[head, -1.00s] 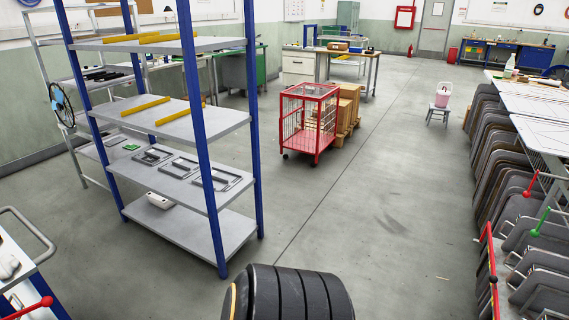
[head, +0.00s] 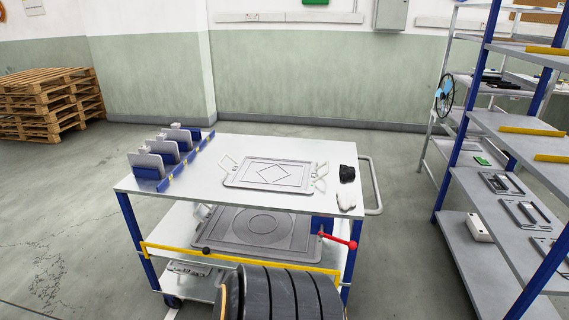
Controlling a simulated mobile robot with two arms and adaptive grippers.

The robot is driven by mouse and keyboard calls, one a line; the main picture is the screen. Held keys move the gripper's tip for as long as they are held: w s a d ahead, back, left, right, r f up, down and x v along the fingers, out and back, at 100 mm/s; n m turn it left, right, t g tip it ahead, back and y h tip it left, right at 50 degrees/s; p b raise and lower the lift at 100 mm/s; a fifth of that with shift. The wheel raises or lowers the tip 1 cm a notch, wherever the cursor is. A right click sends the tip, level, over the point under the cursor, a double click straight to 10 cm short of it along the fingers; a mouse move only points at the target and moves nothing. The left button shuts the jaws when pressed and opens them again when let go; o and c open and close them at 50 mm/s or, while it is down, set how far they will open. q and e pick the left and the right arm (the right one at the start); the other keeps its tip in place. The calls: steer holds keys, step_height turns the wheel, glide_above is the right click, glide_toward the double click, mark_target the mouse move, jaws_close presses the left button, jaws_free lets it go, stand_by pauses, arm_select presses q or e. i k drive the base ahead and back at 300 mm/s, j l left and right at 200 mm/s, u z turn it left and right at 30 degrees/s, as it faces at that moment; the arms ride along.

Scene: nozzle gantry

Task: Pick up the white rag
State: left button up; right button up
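A small crumpled white rag (head: 346,201) lies on the top of a white trolley (head: 225,153), near its right edge. A black crumpled cloth-like thing (head: 347,173) lies just behind it. Neither of my grippers shows in the head view, and nothing is seen touching the rag.
A grey plate with a diamond outline (head: 270,174) lies mid-top on the trolley, with blue and grey holders (head: 165,157) at its left. A red-knobbed lever (head: 351,244) juts from the lower right. A blue-posted shelf (head: 462,163) stands at right. Pallets (head: 45,105) are stacked at far left.

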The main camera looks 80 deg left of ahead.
mark_target(346, 200)
steer(key=u, duration=2.1)
